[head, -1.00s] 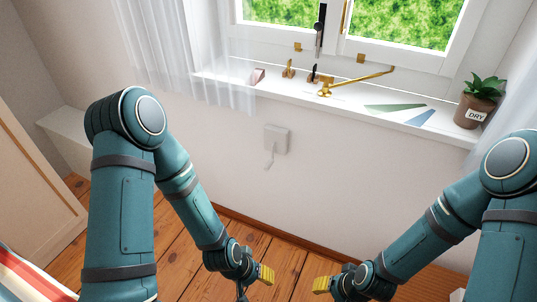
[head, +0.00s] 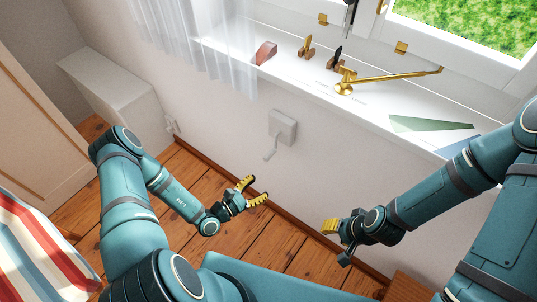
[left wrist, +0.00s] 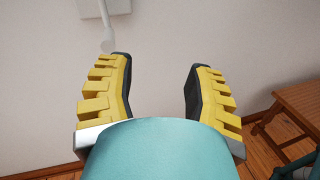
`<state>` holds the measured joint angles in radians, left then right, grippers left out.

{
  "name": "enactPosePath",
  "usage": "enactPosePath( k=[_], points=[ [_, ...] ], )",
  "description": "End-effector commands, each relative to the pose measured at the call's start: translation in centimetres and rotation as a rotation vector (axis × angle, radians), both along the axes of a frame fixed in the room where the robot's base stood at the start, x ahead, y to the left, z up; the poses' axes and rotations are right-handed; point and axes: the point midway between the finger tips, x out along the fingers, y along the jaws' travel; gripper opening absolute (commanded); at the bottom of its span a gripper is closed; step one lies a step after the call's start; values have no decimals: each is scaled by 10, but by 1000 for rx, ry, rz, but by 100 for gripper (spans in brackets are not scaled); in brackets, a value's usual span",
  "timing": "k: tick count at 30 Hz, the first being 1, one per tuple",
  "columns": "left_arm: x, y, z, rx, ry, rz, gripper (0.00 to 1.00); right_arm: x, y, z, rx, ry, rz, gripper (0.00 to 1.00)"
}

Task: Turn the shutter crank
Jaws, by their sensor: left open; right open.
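The shutter crank is a pale grey box (head: 283,126) on the white wall below the window sill, with a thin crank handle (head: 270,149) hanging down from it. My left gripper (head: 257,190) is open and empty, below the handle and apart from it. In the left wrist view the box (left wrist: 103,7) is cut off at the top left. The handle's lower end (left wrist: 109,44) shows there near the left fingertip; I cannot tell the depth between them. My right gripper (head: 336,241) is open and empty, to the right and lower, away from the crank.
The white sill (head: 300,78) above holds a brass arm (head: 390,77), a pink wedge (head: 265,52) and small fittings. A sheer curtain (head: 215,55) hangs at left. A wooden stool (left wrist: 298,100) stands at right in the left wrist view. Wall around the crank is clear.

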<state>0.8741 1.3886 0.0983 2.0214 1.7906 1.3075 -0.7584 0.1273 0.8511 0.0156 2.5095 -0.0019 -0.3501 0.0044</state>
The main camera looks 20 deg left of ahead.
Motion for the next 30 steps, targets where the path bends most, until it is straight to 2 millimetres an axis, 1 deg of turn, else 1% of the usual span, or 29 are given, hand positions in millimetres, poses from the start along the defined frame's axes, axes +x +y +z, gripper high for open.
enactPosePath(
  k=[1, 3, 6, 8, 11, 14, 24, 30],
  points=[
    [4, 17, -4, -3, -7, 89, 52, 0, 0, 2, 0, 1, 0, 47],
    [9, 34, -8, 1, -16, 182, 52, -1, 0, 3, 0, 2, 1, 47],
    [13, 47, -12, 7, -24, 252, 52, -1, 0, 3, 0, 2, 1, 47],
    [16, 49, -12, 10, -27, 266, 52, -1, 0, 2, 0, 2, 1, 47],
    [27, 45, -12, 10, -28, 267, 52, 0, 0, 0, 0, 1, 0, 47],
    [43, 39, -12, 9, -28, 265, 52, 0, 0, -3, 0, 0, 0, 47],
    [105, 16, -13, 9, -29, 262, 52, 2, 0, -14, -1, -6, -1, 47],
    [131, 6, -13, 7, -27, 262, 52, 3, 0, -19, -1, -8, -2, 47]
  ],
)
